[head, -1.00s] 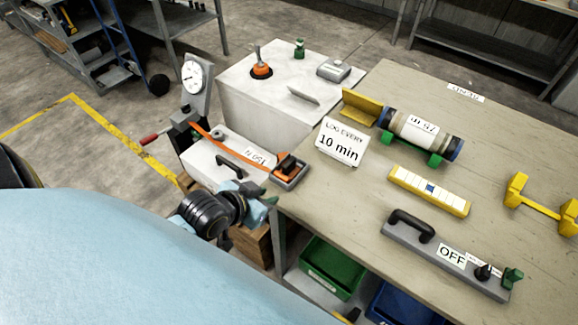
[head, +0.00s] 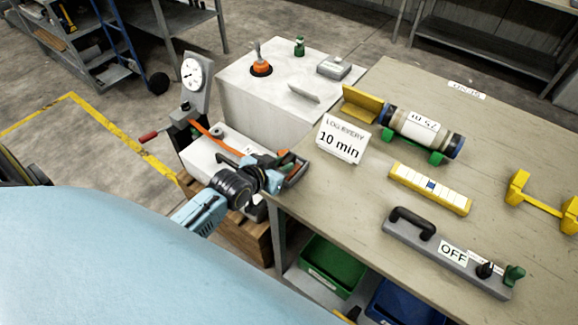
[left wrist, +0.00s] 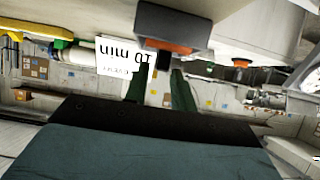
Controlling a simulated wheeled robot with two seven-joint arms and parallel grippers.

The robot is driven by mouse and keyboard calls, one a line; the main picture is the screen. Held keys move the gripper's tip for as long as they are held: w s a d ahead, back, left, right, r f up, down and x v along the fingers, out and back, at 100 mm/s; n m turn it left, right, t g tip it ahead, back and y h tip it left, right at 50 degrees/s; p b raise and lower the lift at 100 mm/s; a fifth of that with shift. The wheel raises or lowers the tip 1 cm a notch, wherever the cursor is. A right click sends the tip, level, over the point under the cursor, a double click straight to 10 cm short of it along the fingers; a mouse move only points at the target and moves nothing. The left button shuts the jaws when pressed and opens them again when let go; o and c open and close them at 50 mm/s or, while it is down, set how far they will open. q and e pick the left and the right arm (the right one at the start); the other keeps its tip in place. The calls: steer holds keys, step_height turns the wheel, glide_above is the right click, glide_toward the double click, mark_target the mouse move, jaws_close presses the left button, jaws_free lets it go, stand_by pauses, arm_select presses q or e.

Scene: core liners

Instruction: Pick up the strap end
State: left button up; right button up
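The orange strap (head: 206,129) runs from the gauge stand toward the near left corner of the bench. Its end (head: 296,171) rests in a small grey holder (head: 300,177) at that corner, largely hidden by my left gripper (head: 284,166). In the left wrist view, which is upside down, the left gripper (left wrist: 161,92) has its two green fingers apart with nothing seen between them. A dark grey block with an orange part (left wrist: 175,46), seemingly the strap end and its holder, is just beyond the fingertips. My right gripper is not in view.
The gauge stand (head: 196,80) has a red-tipped lever. A white "10 min" sign (head: 341,140) stands close right of the holder. A labelled core cylinder (head: 420,128), a yellow-white bar (head: 428,190) and a grey "OFF" bar (head: 440,252) are on the bench (head: 500,150).

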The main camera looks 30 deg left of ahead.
mark_target(289, 161)
arm_select(q)
steer(key=shift+f+x, duration=0.25)
steer(key=shift+x, duration=2.05)
steer(key=shift+s, duration=0.1)
steer(key=shift+c, duration=0.4)
jaws_close()
